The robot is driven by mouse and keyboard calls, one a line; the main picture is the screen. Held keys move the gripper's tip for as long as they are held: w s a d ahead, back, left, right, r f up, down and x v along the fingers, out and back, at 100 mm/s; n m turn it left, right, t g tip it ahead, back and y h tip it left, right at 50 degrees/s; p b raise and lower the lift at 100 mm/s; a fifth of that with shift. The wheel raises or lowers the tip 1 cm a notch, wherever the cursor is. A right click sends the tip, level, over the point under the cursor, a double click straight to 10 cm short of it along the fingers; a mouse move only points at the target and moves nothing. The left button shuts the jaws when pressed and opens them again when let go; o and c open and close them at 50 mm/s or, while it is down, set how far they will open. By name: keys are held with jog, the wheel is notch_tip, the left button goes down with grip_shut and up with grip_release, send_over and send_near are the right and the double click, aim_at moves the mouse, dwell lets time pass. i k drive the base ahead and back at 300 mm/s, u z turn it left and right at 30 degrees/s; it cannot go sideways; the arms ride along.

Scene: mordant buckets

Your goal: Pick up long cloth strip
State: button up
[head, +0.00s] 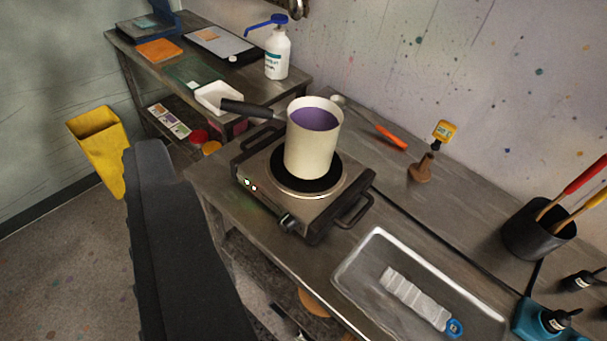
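A whitish, ridged strip (415,298) lies in the clear shallow tray (368,314) at the lower right, slanting down to the right. A blue ring-like piece (454,327) is at its right end. It could be the cloth strip, but I cannot tell its material for sure. A dark, ridged-edged part of my gripper or arm (185,245) fills the lower left, well left of the tray and apart from it. I see no pair of fingertips and nothing held.
A cream pot (311,150) with purple liquid stands on a hotplate (262,207) mid-bench; its dark handle (249,108) points left. A black cup (538,230) with red- and yellow-handled tools is right. A pump bottle (277,54) and yellow bin (98,145) are left. Floor is clear lower left.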

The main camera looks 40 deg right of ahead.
aim_at(410, 295)
jog(key=z, duration=1.05)
jog(key=k, duration=0.65)
jog(key=z, duration=0.25)
jog(key=i, duration=0.5)
jog(key=z, duration=0.05)
